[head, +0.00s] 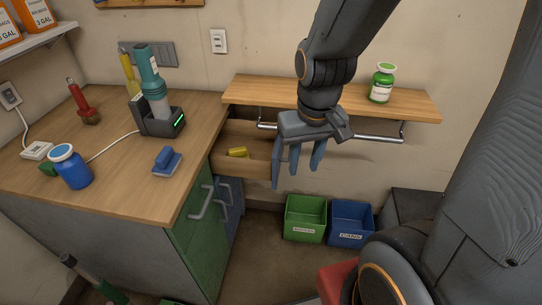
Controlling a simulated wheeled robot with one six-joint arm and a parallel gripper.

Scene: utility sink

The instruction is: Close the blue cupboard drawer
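The drawer (231,162) of the blue cupboard (231,203) is pulled out to the right from under the worktop. Its pale wooden inside shows, with a yellow object (238,152) lying in it. A narrow blue strip at its right end (277,168) looks like its front, seen nearly edge-on and partly hidden by my gripper. My gripper (306,166) points down just right of that front, with a gap between its bluish fingers and nothing visible in it. I cannot tell whether it touches the drawer.
A wooden shelf (250,92) with a metal rail (375,138) and a green-capped jar (382,84) is on the wall behind my gripper. Green (305,218) and blue bins (350,223) stand on the floor below. The worktop (110,165) at left holds a blue bottle, a brush and a charger.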

